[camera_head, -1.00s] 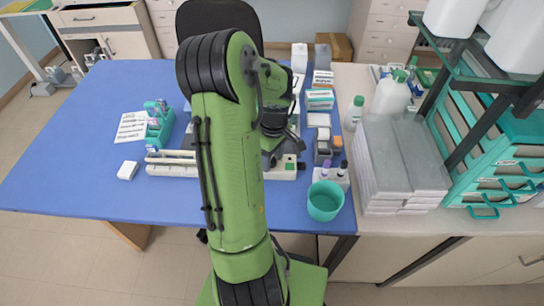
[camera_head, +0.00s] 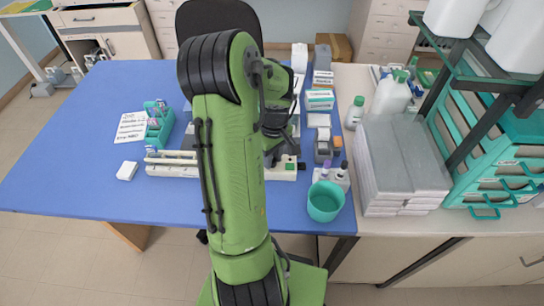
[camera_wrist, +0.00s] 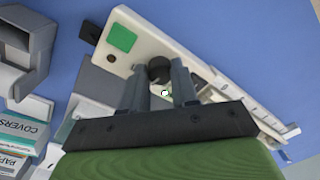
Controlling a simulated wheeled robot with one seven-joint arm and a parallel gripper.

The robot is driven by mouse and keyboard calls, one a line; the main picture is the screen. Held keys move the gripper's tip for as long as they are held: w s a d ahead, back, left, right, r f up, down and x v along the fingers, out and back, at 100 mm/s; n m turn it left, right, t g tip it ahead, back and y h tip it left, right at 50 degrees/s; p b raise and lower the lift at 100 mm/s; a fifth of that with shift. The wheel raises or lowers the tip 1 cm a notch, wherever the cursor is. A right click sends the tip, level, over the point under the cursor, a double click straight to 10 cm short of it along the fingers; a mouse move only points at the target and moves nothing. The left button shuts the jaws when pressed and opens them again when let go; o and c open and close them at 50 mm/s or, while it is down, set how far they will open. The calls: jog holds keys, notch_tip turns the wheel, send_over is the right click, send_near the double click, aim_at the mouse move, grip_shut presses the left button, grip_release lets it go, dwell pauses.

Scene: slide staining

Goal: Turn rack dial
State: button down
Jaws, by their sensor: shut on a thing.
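The cream rack base (camera_wrist: 146,38) lies diagonally across the wrist view, with a green square (camera_wrist: 121,37) near its upper left end. A dark round dial (camera_wrist: 158,66) stands on it between the fingertips of my gripper (camera_wrist: 159,80). My gripper is shut on the dial. The dial's far side and its markings cannot be made out. In the head view the rack (camera_head: 174,171) lies along the near part of the blue table, its middle hidden by my arm. The dial cannot be made out there.
A teal cup (camera_head: 325,203) and small bottles stand right of the rack. A white block (camera_head: 127,171) and a teal holder (camera_head: 160,128) are at left. Stacked grey-topped boxes (camera_head: 403,160) stand farther right. The blue table's left side is clear.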

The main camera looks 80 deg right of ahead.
aim_at(274, 160)
jog(key=m, duration=0.4)
jog(key=shift+b, duration=0.3)
jog(key=shift+m, duration=1.8)
jog(key=c, duration=0.9)
grip_release()
jog(key=shift+o, duration=0.2)
notch_tip(274, 160, up, 16)
jog(key=p, duration=0.3)
jog(key=shift+s, duration=0.4)
jog(key=shift+f, duration=0.15)
